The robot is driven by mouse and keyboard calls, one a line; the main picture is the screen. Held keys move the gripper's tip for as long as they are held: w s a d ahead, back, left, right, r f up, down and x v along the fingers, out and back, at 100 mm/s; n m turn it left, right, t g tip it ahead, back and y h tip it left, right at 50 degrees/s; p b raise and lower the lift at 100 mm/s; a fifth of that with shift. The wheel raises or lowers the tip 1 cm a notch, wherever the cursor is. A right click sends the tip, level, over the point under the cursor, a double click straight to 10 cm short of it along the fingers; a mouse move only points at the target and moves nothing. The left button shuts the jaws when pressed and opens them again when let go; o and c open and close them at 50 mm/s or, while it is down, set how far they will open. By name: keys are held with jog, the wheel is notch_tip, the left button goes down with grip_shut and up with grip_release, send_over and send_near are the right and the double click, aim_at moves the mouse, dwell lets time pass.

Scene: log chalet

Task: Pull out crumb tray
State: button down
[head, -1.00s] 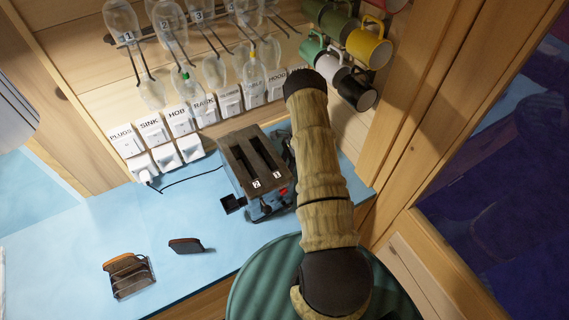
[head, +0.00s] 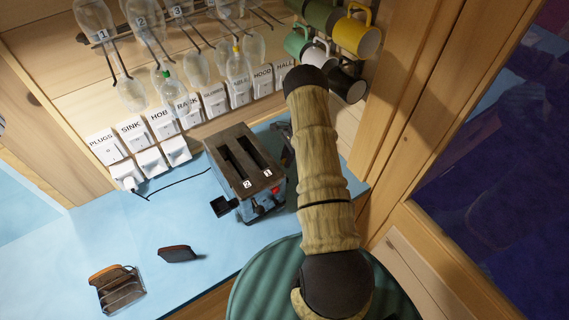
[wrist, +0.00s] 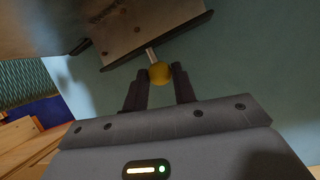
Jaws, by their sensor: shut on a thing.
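The toaster (head: 229,188) stands on the blue counter with two dark slots on top. My gripper is hidden behind my arm in the head view. In the wrist view, my gripper (wrist: 160,82) has its two dark fingers around a yellow ball knob (wrist: 160,73). The knob sits on a short metal rod joined to a grey metal plate with dark edges, which looks like the crumb tray (wrist: 125,33). Faint lettering shows on it. How far the tray stands out of the toaster cannot be told.
A toast rack (head: 121,291) and a slice of toast (head: 176,254) lie on the counter (head: 215,255) at left. Labelled switches (head: 163,127) line the wall, with a cable to the toaster. Mugs (head: 357,40) hang above my arm. A green ribbed round surface (head: 265,285) is in front.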

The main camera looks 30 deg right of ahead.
jog(key=d+b, duration=0.2)
jog(key=d, duration=0.1)
jog(key=shift+w+f+b, duration=0.15)
jog(key=shift+f+b, duration=0.05)
jog(key=shift+b, duration=0.1)
jog(key=shift+d+r, duration=0.2)
jog(key=shift+d, duration=0.55)
jog(key=c, duration=1.1)
grip_release()
jog(key=shift+c, duration=0.2)
jog(key=shift+a, duration=0.1)
